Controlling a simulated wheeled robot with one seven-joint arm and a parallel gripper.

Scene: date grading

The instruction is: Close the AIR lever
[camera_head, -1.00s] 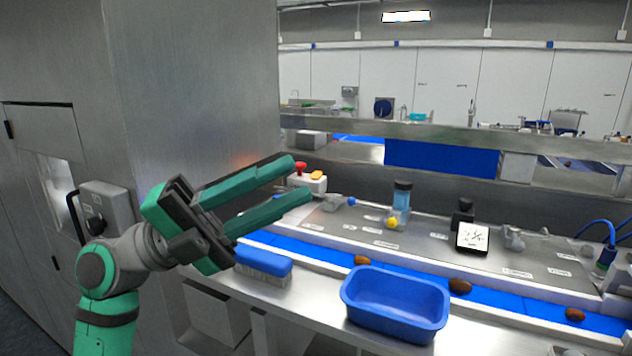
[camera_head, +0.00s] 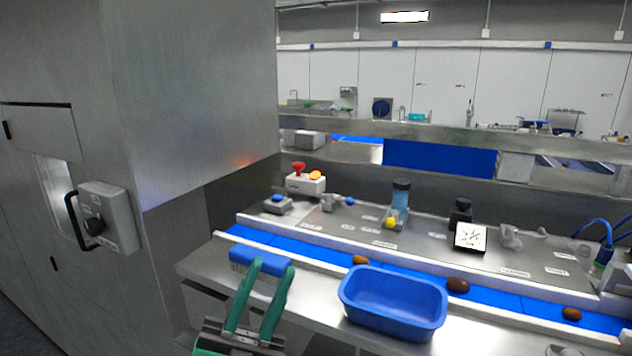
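No label reading AIR is legible, so I cannot tell for sure which fitting is the AIR lever. Small grey fittings stand on the steel panel behind the belt: one with a blue knob (camera_head: 337,202) and a pale one (camera_head: 510,237) farther right.
A blue tub (camera_head: 394,303) stands on the steel table. Brown dates lie along the blue belt (camera_head: 490,297). A blue-backed brush (camera_head: 260,262) is at the table's left. A white box with a red button (camera_head: 304,180) and a small display (camera_head: 470,236) stand behind the belt.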

